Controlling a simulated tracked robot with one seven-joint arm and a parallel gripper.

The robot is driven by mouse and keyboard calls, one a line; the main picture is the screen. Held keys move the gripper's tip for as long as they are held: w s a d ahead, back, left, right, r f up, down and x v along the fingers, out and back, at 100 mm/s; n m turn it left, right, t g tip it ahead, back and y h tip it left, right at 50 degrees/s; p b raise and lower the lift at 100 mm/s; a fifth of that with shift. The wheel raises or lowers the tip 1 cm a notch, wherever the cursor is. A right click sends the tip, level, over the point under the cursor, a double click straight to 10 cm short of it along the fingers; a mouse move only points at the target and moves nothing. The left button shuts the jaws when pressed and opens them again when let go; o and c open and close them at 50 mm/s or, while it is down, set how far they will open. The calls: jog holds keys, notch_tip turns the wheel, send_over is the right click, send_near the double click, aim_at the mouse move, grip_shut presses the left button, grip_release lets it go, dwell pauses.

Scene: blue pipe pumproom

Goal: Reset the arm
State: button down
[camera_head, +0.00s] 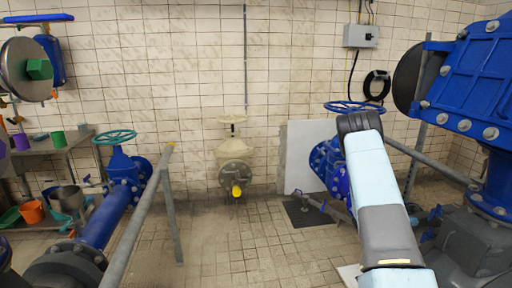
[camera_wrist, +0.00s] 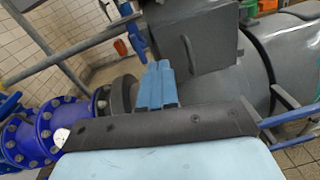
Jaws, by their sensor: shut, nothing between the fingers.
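My arm (camera_head: 384,195) rises from the bottom right of the head view, in pale blue and dark grey sections. Its dark upper end overlaps the valve area at the back right. My gripper (camera_wrist: 157,70) shows in the wrist view as two blue fingers side by side, shut and empty. Beyond the fingers are a dark grey box-like body (camera_wrist: 197,38) and a large grey cylinder (camera_wrist: 275,60). I cannot tell how far the fingertips are from them. My gripper cannot be made out in the head view.
A blue pipe with a green handwheel (camera_head: 114,137) and a grey rail (camera_head: 140,215) stand at left. A large blue machine (camera_head: 470,90) is close at right. A blue handwheel (camera_head: 352,107) is behind my arm. The tiled floor (camera_head: 235,240) in the middle is clear.

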jog(key=s+a+r+m+g+y, duration=0.2)
jog(key=s+a+r+m+y, duration=0.3)
jog(key=a+r, duration=0.5)
jog(key=s+a+r+m+g+y, duration=0.15)
jog(key=s+a+r+m, duration=0.45)
jog(key=r, duration=0.7)
jog(key=s+a+r+m+t+y, duration=0.2)
jog(key=s+a+r+t+y, duration=0.1)
jog(key=s+a, duration=0.4)
jog(key=s+a+r+m+t+y, duration=0.2)
jog(key=s+a+r+y, duration=0.2)
jog(key=a, duration=0.7)
jog(key=s+a+r+m+t+y, duration=0.1)
jog(key=s+a+r+t+y, duration=0.2)
jog(key=s+a+r, duration=0.3)
jog(key=s+a+y, duration=0.1)
jog(key=s+a, duration=0.2)
jog(key=a, duration=0.1)
jog(key=shift+s+r+m+t, duration=0.3)
jog(key=shift+r+m+t, duration=0.05)
jog(key=shift+r+m, duration=0.05)
